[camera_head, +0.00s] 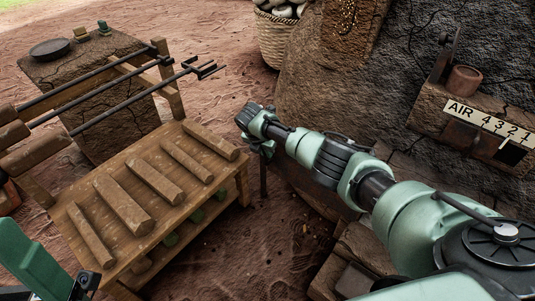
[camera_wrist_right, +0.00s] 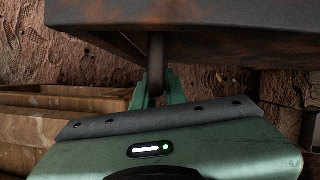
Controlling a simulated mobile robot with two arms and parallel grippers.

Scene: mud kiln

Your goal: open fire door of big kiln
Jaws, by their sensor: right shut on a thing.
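The big kiln (camera_head: 340,75) is the cracked, mud-walled mass at the upper right. My right gripper (camera_head: 262,150) is at its front, low down, at the end of my outstretched right arm. In the right wrist view its green fingers (camera_wrist_right: 156,88) are shut on a dark upright handle (camera_wrist_right: 156,60). The handle joins a dark, rust-marked metal plate, which looks like the fire door (camera_wrist_right: 220,25). In the head view my arm hides much of the door. Part of my left gripper (camera_head: 82,287) shows at the bottom left; its fingertips cannot be made out.
A wooden rack (camera_head: 232,172) with several logs stands left of my right gripper, close by. Long iron tools (camera_head: 110,92) lie across its upper rails. A ledge with an AIR 4321 plate (camera_head: 488,122) and a clay pot (camera_head: 463,80) is at the right. Bare ground lies between rack and kiln.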

